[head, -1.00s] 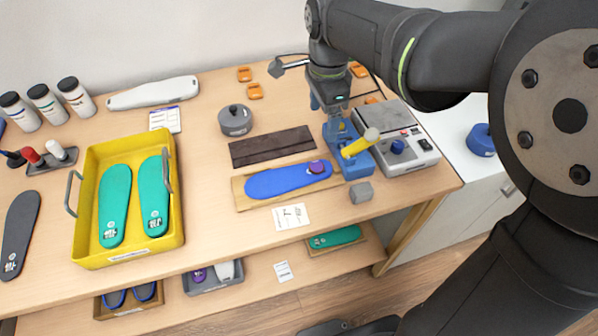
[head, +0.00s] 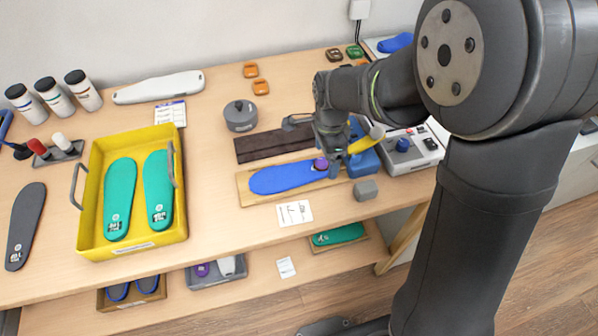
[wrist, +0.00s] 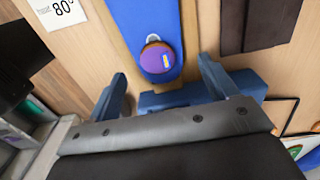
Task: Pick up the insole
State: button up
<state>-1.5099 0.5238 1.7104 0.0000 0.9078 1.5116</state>
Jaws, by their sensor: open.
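A blue insole (head: 280,179) lies flat on a wooden board (head: 246,198) near the front of the bench. A purple disc (head: 321,164) sits on its right end. In the wrist view the insole (wrist: 145,20) points toward me, with the purple disc (wrist: 158,58) near its close end. My gripper (head: 335,160) is over the right end of the board. In the wrist view its blue fingers (wrist: 162,70) are apart, one on each side of the insole's end, holding nothing. The gap in height cannot be told.
A yellow tray (head: 83,228) with two teal insoles stands left. A dark bar (head: 275,145) lies behind the board, a grey block (head: 366,190) in front right. A blue press (head: 364,160) and grey machine (head: 412,160) stand right. A grey canister (head: 240,116) stands behind.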

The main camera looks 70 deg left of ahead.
notch_tip(320, 180, down, 2)
jog(key=shift+f, duration=0.15)
jog(key=c, duration=1.1)
notch_tip(320, 180, up, 10)
jog(key=shift+r, duration=0.1)
jog(key=shift+r, duration=2.45)
